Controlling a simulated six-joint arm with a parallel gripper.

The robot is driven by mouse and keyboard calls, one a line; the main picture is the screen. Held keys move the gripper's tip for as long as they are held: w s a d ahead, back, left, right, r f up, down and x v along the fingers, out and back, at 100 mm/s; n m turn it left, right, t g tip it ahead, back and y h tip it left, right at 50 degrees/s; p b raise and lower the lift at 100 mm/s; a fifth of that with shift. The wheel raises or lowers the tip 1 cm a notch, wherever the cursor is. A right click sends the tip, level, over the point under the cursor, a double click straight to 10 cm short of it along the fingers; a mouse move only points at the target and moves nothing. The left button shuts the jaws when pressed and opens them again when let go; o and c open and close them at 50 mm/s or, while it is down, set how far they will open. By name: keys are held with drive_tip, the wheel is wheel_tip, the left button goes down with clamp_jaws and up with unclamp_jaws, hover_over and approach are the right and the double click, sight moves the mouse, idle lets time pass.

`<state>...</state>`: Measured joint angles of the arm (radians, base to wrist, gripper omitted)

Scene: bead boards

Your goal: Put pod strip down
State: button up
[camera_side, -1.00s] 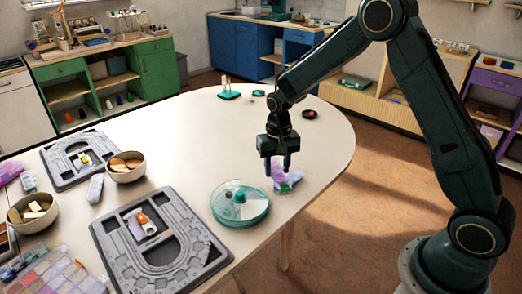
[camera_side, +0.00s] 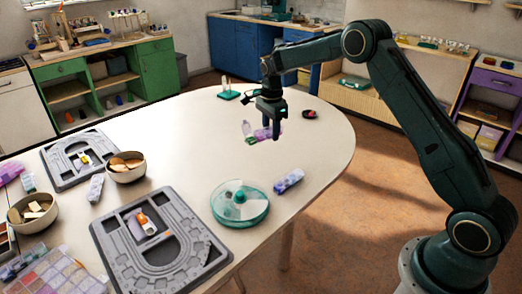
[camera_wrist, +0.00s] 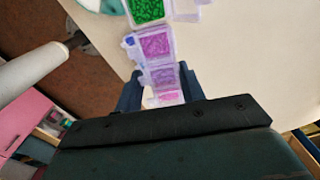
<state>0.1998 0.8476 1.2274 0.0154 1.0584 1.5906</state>
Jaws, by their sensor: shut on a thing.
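The pod strip (camera_side: 262,134) is a row of clear pods with purple, pink and green contents. My gripper (camera_side: 271,134) is shut on it over the far right part of the table in the side view. The fingers point down, and a clear piece sticks up at the strip's left end. I cannot tell whether the strip touches the table. In the wrist view the strip (camera_wrist: 155,46) runs up from between my gripper's fingers (camera_wrist: 160,88), with the green pod at the top.
Another purple-blue strip (camera_side: 289,181) lies near the table's right edge, beside a round teal-rimmed clear case (camera_side: 255,212). A dark red dish (camera_side: 310,114) and a teal stand (camera_side: 228,95) are farther back. Grey bead boards (camera_side: 200,243) and bowls (camera_side: 125,174) are at left.

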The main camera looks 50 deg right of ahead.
drive_tip(key=shift+w+d+r+m, duration=0.4)
drive_tip(key=shift+d+m, duration=0.35)
drive_tip(key=shift+m, duration=0.35)
drive_tip(key=shift+w+d+r+m, duration=0.4)
drive_tip(key=shift+d+m, duration=0.3)
drive_tip(key=shift+m, duration=0.4)
drive_tip(key=shift+w+d+r+m, duration=0.25)
drive_tip(key=shift+w+d+m, duration=0.25)
drive_tip(key=shift+d+m, duration=0.45)
drive_tip(key=shift+a, duration=0.2)
hover_over(272, 171)
wheel_tip(272, 171, down, 16)
drive_tip(key=shift+d+r, duration=0.1)
drive_tip(key=shift+f, duration=2.1)
drive_tip(key=shift+f, duration=0.1)
drive_tip(key=o, duration=1)
drive_tip(key=shift+c, duration=0.2)
